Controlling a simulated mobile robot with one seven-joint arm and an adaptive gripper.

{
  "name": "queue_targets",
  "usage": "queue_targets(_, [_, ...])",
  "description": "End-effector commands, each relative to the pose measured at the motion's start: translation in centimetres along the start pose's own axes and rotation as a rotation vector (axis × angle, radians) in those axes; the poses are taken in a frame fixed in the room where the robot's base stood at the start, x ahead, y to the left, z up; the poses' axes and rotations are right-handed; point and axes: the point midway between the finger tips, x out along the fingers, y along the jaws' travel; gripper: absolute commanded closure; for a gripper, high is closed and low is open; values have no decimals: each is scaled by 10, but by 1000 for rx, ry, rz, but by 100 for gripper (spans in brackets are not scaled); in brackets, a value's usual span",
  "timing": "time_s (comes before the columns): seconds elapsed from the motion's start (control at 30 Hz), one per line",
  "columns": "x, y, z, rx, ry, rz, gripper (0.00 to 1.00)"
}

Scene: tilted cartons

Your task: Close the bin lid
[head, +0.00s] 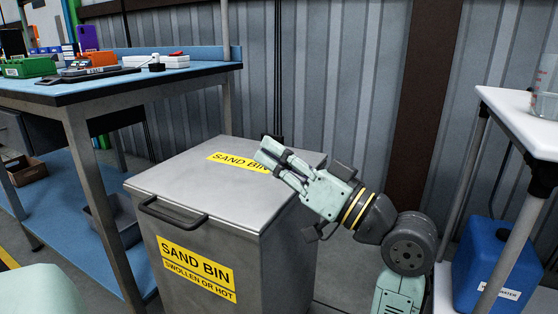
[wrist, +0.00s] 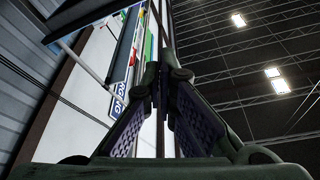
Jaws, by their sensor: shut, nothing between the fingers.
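The grey metal sand bin (head: 200,265) stands on the floor in the middle of the head view, with yellow labels on its front and top. Its lid (head: 175,180) lies flat over the bin's top and looks closed, with a dark handle (head: 172,213) at the front edge. My gripper (head: 268,148) is over the right rear part of the lid, in front of the top label. I cannot tell whether it touches the lid. The fingers also show in the wrist view (wrist: 160,85), shut and empty, pointing toward the wall and ceiling.
A blue-topped workbench (head: 120,86) with a green box (head: 28,67) and other items stands left of the bin. A white table (head: 525,125) is at the right, with a blue water container (head: 495,265) below. A corrugated wall (head: 335,80) is behind.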

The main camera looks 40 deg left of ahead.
Motion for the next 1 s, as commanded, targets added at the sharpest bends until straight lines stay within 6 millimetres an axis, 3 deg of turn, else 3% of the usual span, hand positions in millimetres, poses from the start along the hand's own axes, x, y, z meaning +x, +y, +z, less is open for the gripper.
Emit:
queue_targets(0.03, [11,-5,-16,0,-1,-1,100])
queue_targets(0.1, [-18,4,-7,1,4,8,100])
queue_targets(0.3, [-62,8,-7,0,2,5,100])
queue_targets(0.53, [-90,11,-7,0,0,2,100])
queue_targets(0.83, [-92,11,-8,-3,2,2,100])
queue_targets(0.93, [-76,12,-9,-28,21,19,100])
queue_targets(1.0, [-53,13,-11,-70,55,47,100])
